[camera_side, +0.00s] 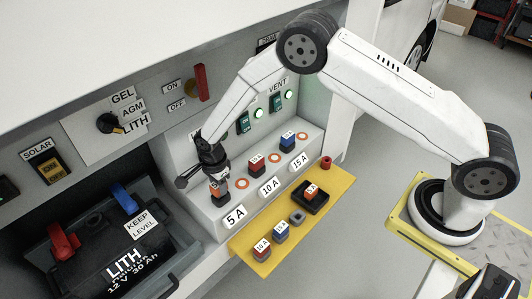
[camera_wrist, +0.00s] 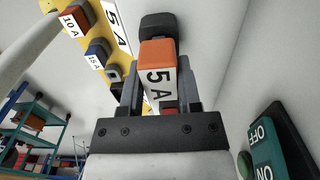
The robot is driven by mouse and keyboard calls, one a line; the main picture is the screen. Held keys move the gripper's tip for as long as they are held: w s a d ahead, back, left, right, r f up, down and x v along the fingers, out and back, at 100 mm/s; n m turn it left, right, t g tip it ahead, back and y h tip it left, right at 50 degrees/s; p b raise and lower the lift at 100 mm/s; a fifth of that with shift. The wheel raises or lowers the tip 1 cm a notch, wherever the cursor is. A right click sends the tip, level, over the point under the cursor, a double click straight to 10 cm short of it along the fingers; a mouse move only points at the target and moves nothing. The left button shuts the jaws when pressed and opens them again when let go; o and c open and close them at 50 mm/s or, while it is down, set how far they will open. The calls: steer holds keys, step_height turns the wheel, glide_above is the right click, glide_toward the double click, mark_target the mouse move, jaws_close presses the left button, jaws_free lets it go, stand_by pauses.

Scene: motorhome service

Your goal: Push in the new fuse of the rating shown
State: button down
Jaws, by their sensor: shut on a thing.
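My gripper (camera_side: 218,187) is shut on an orange fuse (camera_wrist: 157,53), which shows between the two fingers in the wrist view with a 5 A label facing the camera. In the side view the fuse (camera_side: 217,190) is upright over the left-hand place on the grey fuse ledge, behind the 5 A plate (camera_side: 235,216). A dark block (camera_wrist: 158,24) shows beyond the fuse in the wrist view. I cannot tell how deep the fuse sits. A red 10 A fuse (camera_side: 257,164) and a blue 15 A fuse (camera_side: 288,138) stand in the ledge's other places.
A yellow board (camera_side: 250,238) in front holds spare 10 A (camera_side: 262,249) and 15 A (camera_side: 281,232) fuses, an empty grey holder (camera_side: 297,216) and a black tray (camera_side: 321,203) with a red-orange fuse (camera_side: 311,193). Lit green switches (camera_side: 275,101) are behind. A battery (camera_side: 120,245) is at left.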

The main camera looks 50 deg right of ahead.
steer(key=shift+f, duration=0.9)
steer(key=shift+c, duration=1.1)
jaws_free()
steer(key=shift+r, duration=0.1)
steer(key=shift+r, duration=3.8)
steer(key=shift+r, duration=0.1)
